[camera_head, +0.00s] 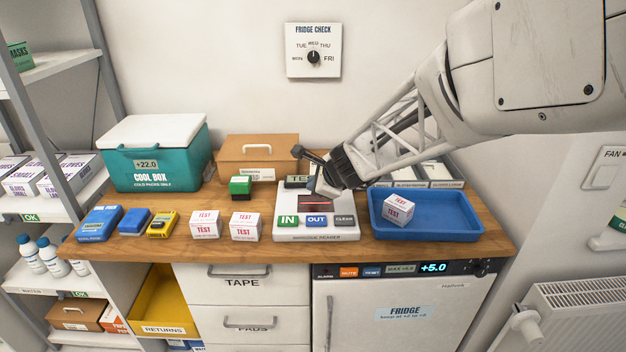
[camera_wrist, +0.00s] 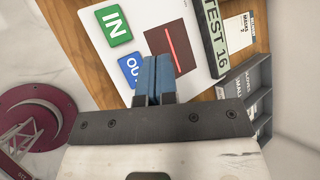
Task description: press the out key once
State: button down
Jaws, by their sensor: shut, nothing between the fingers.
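My gripper (camera_head: 322,190) is above the reader, behind the OUT key. In the wrist view my gripper (camera_wrist: 151,75) is shut, with its blue fingertips together beside the OUT key (camera_wrist: 130,68), partly covering it. I cannot tell whether they touch the reader. The green IN key (camera_wrist: 114,25) is clear of the fingers. A dark window with a red line (camera_wrist: 171,45) is beyond the fingertips.
A blue tray (camera_head: 440,234) with one test box (camera_head: 398,210) stands right of the reader. Two more test boxes (camera_head: 206,224) stand to its left. A green and black block (camera_head: 241,187) is behind them. A teal cool box (camera_head: 158,165) is at the back left.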

aim_at(316, 221)
jog(key=shift+f, duration=3.85)
jog(key=shift+f, duration=1)
dwell(0.4)
jog(key=shift+r, duration=0.9)
jog(key=shift+r, duration=0.15)
jog(key=shift+r, duration=2.45)
